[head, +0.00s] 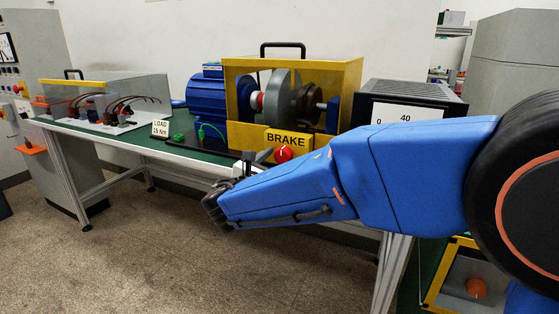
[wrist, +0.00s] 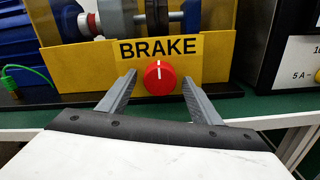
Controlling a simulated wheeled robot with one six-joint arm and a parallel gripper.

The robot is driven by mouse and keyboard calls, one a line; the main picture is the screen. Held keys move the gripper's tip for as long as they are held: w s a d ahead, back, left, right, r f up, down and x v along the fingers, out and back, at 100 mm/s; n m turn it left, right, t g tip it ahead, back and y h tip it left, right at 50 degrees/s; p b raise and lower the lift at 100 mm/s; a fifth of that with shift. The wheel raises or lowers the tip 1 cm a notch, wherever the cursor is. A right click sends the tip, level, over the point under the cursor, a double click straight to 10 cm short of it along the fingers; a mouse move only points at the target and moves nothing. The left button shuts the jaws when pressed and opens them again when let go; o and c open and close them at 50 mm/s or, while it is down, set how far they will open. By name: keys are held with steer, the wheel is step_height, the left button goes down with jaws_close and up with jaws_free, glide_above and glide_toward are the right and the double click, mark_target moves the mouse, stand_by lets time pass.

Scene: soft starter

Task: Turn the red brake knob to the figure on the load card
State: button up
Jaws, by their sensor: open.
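The red brake knob (wrist: 159,75) sits on the yellow panel under the word BRAKE in the wrist view, its white mark pointing straight up. It also shows in the head view (head: 283,154), just above my arm. My gripper (wrist: 158,90) is open and empty, its two grey fingers pointing at the knob, one to each side and apart from it. In the head view my gripper (head: 236,166) is partly hidden by my own arm. The load card (head: 160,129) stands on the bench to the left and reads LOAD 15 Nm.
A yellow guard frame (head: 232,95) encloses the shaft and discs, with a blue motor (head: 206,97) at its left. A meter box (head: 405,112) stands at the right. A green cable (wrist: 30,77) lies left of the knob.

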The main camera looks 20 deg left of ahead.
steer(key=c, duration=1)
steer(key=shift+c, duration=0.2)
steer(key=shift+m, duration=0.3)
